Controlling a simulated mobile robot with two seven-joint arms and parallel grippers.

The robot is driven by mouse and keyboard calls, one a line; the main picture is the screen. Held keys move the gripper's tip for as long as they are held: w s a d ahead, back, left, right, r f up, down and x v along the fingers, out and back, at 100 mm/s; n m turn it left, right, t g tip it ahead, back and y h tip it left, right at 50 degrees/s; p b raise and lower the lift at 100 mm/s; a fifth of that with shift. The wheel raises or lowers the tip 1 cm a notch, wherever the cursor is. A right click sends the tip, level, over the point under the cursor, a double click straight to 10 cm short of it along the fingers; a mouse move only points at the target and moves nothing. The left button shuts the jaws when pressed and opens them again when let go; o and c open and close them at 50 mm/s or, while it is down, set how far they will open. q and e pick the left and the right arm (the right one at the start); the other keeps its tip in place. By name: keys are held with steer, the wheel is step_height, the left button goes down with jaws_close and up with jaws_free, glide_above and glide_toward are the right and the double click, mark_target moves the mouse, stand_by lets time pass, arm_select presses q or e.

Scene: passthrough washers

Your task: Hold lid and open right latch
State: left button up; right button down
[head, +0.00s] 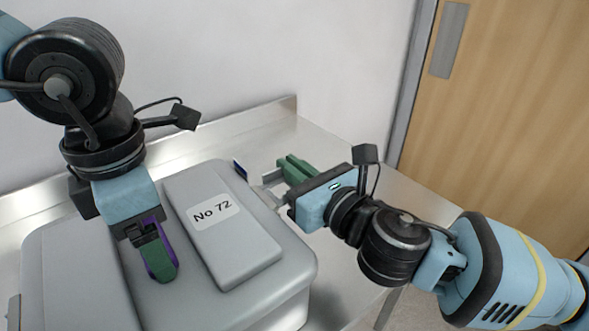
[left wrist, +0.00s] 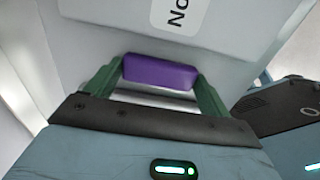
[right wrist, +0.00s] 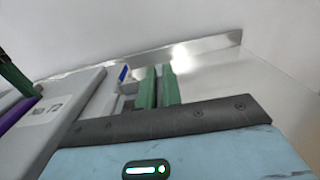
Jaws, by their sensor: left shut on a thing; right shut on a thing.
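A grey washer has a raised lid panel (head: 240,255) labelled "No 72", lying flat. My left gripper (head: 162,266) comes down from above beside the panel. Its green fingers are shut on the purple handle, which shows in the left wrist view (left wrist: 160,73). My right gripper (head: 293,168) reaches in from the right to the washer's far right side. Its green fingers are close together and shut on the right latch; the grey latch part (right wrist: 127,88) shows beside them in the right wrist view. The exact contact is mostly hidden.
A small blue-and-white piece (head: 240,168) stands at the washer's back right edge. The metal counter (head: 330,150) is bare behind and right of the washer, with a raised back edge against the white wall. A wooden door (head: 510,120) is at the right.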

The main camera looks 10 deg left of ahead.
stand_by(0.4)
steer(key=c, duration=1.6)
jaws_free()
steer(key=shift+o, duration=0.2)
steer(key=v, duration=1.2)
arm_select(q)
steer(key=o, duration=1.5)
steer(key=shift+c, duration=0.2)
